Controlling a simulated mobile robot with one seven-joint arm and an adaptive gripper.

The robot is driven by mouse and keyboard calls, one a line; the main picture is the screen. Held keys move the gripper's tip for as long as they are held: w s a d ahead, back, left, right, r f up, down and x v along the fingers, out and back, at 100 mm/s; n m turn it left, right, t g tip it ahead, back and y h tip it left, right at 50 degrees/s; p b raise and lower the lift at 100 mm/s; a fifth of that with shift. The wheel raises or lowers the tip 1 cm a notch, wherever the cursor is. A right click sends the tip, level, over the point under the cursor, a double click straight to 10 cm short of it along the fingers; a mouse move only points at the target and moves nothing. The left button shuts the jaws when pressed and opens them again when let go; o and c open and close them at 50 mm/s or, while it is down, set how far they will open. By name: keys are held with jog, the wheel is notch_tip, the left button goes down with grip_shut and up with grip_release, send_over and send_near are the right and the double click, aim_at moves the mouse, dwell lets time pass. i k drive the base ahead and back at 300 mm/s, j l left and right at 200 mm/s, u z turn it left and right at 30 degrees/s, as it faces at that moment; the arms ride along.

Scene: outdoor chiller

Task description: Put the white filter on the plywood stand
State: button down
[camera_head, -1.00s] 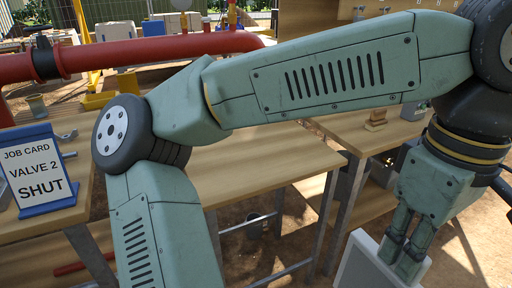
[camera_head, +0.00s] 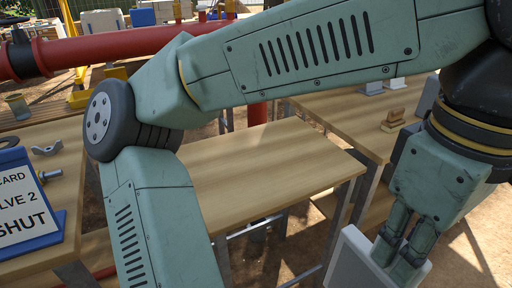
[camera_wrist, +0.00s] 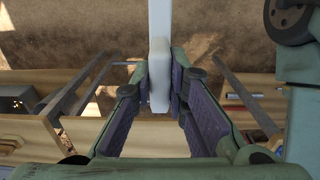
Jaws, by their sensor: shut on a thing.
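My gripper (camera_head: 398,255) is at the lower right of the head view, pointing down, with its fingers closed on a pale, flat, panel-like white filter (camera_head: 360,268). The filter's lower part is cut off by the picture edge. In the wrist view the filter (camera_wrist: 160,60) is seen edge-on as a white strip between the fingers of my gripper (camera_wrist: 160,90). A small light-wood piece (camera_head: 394,119) stands on the right-hand table; I cannot tell for sure whether it is the plywood stand.
A bare wooden table (camera_head: 265,170) fills the middle, with the right-hand wooden table (camera_head: 345,108) beyond. A blue-framed job card (camera_head: 22,205) stands on the left bench, near a bolt (camera_head: 48,175). A red pipe (camera_head: 110,48) crosses behind.

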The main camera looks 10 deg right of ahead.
aim_at(261, 165)
jog(key=i+j, duration=0.25)
jog(key=i, duration=0.25)
jog(key=i+j, duration=0.3)
jog(key=i, duration=0.2)
